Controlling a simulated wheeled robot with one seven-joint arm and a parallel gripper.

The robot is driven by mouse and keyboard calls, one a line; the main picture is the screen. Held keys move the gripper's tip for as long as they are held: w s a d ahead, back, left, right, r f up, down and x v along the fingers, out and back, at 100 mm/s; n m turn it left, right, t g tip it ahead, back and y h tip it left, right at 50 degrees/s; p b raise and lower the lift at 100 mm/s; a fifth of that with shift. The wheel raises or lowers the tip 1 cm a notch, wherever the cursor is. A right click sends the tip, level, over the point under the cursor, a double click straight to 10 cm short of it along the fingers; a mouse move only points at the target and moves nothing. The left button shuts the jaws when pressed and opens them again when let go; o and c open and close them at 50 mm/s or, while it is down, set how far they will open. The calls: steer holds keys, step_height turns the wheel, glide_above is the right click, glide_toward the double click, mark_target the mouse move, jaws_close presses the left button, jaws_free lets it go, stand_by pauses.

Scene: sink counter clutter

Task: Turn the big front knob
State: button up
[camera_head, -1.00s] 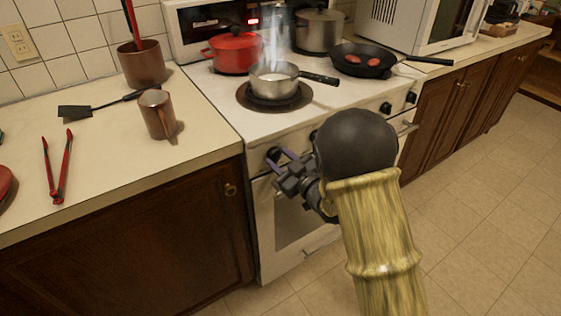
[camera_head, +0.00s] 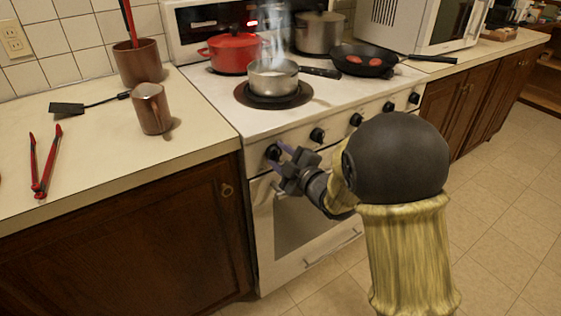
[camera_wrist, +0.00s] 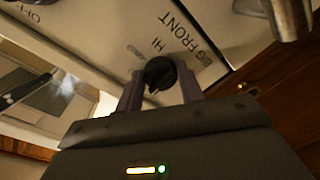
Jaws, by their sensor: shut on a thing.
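The big front knob (camera_head: 272,152) is a black round knob at the left end of the stove's front panel. In the wrist view the knob (camera_wrist: 159,73) sits beside the printed words "BIG FRONT" and "HI". My gripper (camera_head: 279,155) reaches it from the front right. In the wrist view my gripper (camera_wrist: 160,88) has one finger on each side of the knob, shut on it. Part of the knob is hidden by the fingers in the head view.
More black knobs (camera_head: 317,135) line the panel to the right. A steaming saucepan (camera_head: 273,78) stands on the front left burner, with its handle to the right. A red pot (camera_head: 232,55) and a skillet (camera_head: 363,62) are also on the stove. The oven handle (camera_head: 330,249) is below.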

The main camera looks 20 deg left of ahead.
stand_by(0.4)
steer(key=o, duration=0.7)
steer(key=f+b+v, duration=0.1)
steer(key=b+v, duration=0.2)
steer(key=v, duration=1.4)
steer(key=shift+r, duration=0.4)
steer(key=shift+s+d, duration=0.15)
